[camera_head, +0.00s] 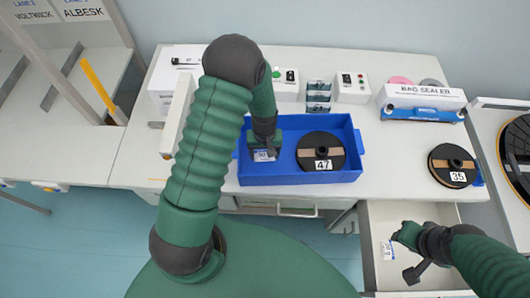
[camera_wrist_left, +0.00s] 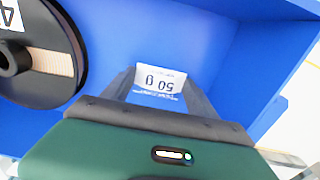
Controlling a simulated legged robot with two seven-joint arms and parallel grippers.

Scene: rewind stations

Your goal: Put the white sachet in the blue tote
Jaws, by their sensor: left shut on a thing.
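The white sachet (camera_head: 263,155), marked "50 g", is between the fingers of my left gripper (camera_head: 264,149), inside the outline of the blue tote (camera_head: 300,179). In the left wrist view the sachet (camera_wrist_left: 160,78) shows between the two grey fingers, with the tote's blue floor and walls around it. I cannot tell whether it touches the floor. My left gripper is shut on it. My right gripper (camera_head: 398,256) is open over the pulled-out drawer, beside another small white packet (camera_head: 387,250).
A black reel marked 47 (camera_head: 320,150) lies in the tote, right of my left gripper. Another reel marked 35 (camera_head: 452,165) lies on the bench (camera_head: 400,150) to the right. A bag sealer (camera_head: 422,100) and control boxes stand behind. The open drawer (camera_head: 385,215) juts out at the front right.

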